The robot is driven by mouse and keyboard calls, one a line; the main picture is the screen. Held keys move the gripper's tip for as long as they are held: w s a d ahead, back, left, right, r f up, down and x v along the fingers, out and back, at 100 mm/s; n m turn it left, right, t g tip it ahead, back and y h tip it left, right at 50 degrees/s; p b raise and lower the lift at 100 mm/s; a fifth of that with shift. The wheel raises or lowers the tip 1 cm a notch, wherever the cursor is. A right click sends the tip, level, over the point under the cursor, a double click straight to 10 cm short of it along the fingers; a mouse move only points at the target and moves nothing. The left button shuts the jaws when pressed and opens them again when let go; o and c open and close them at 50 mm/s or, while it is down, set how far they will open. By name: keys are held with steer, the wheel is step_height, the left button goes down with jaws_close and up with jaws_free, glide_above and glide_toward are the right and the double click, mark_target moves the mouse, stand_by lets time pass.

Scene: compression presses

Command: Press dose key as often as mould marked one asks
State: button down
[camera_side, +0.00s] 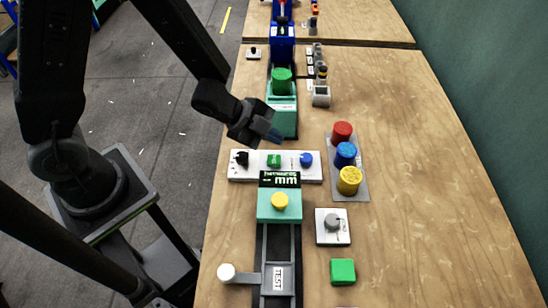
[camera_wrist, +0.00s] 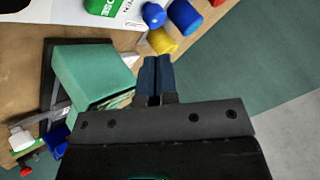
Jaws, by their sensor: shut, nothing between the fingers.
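The green dose key (camera_side: 273,160) sits in the middle of a white panel (camera_side: 257,172), between a black knob (camera_side: 241,157) and a blue knob (camera_side: 306,159). In the wrist view, the key (camera_wrist: 103,6) shows part of the lettering "DOSE" at the top edge, cut off by the frame. My gripper (camera_side: 274,137) is shut and empty, behind the panel near the key and apparently above it. Its closed fingers also show in the wrist view (camera_wrist: 156,76). No mould with a readable mark of one shows.
Red (camera_side: 342,132), blue (camera_side: 345,154) and yellow (camera_side: 349,180) cylinders stand at right. A teal press (camera_side: 284,118) lies behind.

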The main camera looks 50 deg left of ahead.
mark_target(273, 161)
steer(key=shift+f, duration=2.5)
steer(key=shift+f, duration=0.4)
steer(key=shift+f, duration=0.5)
stand_by(0.7)
stand_by(0.3)
steer(key=shift+r, duration=0.95)
steer(key=shift+r, duration=2.5)
